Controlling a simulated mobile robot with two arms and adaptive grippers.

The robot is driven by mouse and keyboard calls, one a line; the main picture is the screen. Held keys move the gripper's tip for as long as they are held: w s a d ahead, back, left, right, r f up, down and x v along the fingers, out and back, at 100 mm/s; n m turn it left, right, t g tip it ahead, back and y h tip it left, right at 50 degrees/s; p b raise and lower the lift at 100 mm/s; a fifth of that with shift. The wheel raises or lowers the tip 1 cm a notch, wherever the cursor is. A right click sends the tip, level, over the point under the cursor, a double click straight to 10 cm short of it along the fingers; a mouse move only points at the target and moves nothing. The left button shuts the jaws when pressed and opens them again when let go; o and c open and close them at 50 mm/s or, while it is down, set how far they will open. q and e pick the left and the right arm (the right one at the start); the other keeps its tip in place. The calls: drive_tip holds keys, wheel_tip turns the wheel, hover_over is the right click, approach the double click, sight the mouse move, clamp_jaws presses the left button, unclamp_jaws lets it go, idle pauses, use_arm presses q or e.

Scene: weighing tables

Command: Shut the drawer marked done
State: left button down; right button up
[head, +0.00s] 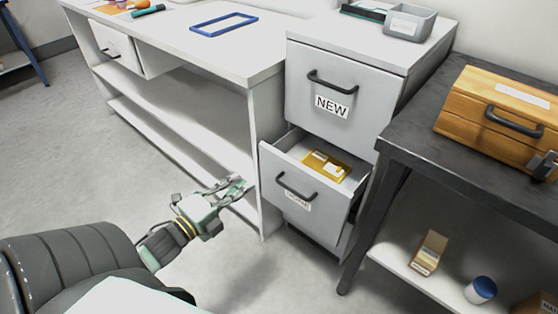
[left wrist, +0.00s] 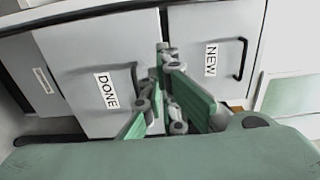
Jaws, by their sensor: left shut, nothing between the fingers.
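The grey drawer marked done (head: 300,195) stands pulled out of the cabinet, below the drawer marked NEW (head: 320,85). A yellow item with white labels (head: 327,166) lies inside it. Its front has a dark bar handle (head: 296,187) and a label that is hard to read here. The left wrist view shows the DONE label (left wrist: 106,91) clearly. My left gripper (head: 240,186) is shut and empty, left of the drawer front and apart from it in the head view. In the left wrist view its fingers (left wrist: 165,50) overlap the drawer handle; contact cannot be told.
A white bench (head: 200,50) with open shelves stands left of the cabinet. A dark table (head: 420,150) with a wooden case (head: 490,105) stands right. A dark grey part at the right edge (head: 545,166) may be my right gripper. The floor before the drawer is clear.

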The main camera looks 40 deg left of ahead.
sight(276, 155)
use_arm(q)
drive_tip(key=w, duration=0.3)
drive_tip(key=w+b, duration=0.1)
drive_tip(key=w, duration=0.3)
drive_tip(key=w+d, duration=0.1)
drive_tip(key=w, duration=0.3)
drive_tip(key=shift+f+b, duration=0.1)
drive_tip(key=shift+b, duration=0.3)
drive_tip(key=shift+w, duration=0.5)
use_arm(e)
drive_tip(key=v, duration=0.6)
drive_tip(key=shift+w+d, duration=0.1)
drive_tip(key=shift+w, duration=0.05)
drive_tip(key=shift+w, duration=0.1)
